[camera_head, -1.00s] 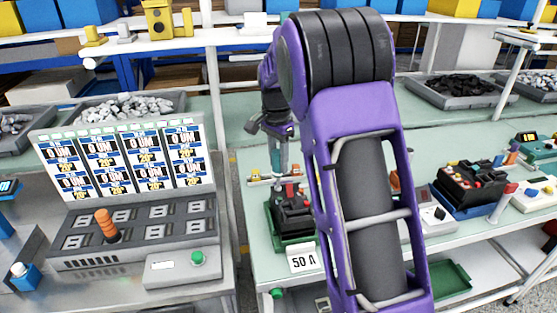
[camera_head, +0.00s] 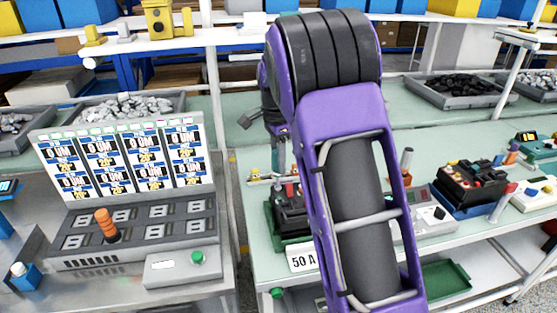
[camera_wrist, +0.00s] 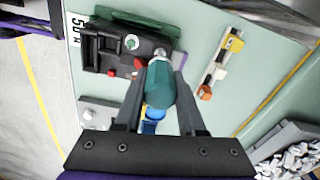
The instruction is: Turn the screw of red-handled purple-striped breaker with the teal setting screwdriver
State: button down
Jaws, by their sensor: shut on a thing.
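My gripper (camera_wrist: 160,95) is shut on the teal screwdriver (camera_wrist: 159,82), which has a blue part (camera_wrist: 152,114) between the fingers. In the wrist view the screwdriver points at the near edge of a black breaker block (camera_wrist: 108,52) in a green tray (camera_wrist: 150,20). The block has red parts (camera_wrist: 112,73) and a pale round dial with a green mark (camera_wrist: 131,42). The screwdriver tip is hidden, so I cannot tell whether it touches a screw. In the head view the same breaker (camera_head: 291,220) stands below my gripper, partly behind my arm.
A "50 A" card (camera_head: 302,259) is at the breaker's front. A small rack with yellow parts (camera_wrist: 222,65) lies beside it. Another black breaker in a blue tray (camera_head: 470,185) stands to the right. A test console (camera_head: 130,235) is at left. Bench between rack and grey bin (camera_wrist: 290,150) is clear.

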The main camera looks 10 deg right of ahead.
jog(key=shift+m, duration=1)
jog(key=shift+r, duration=0.15)
jog(key=shift+r, duration=1.15)
jog(key=shift+r, duration=0.1)
jog(key=shift+r, duration=2.35)
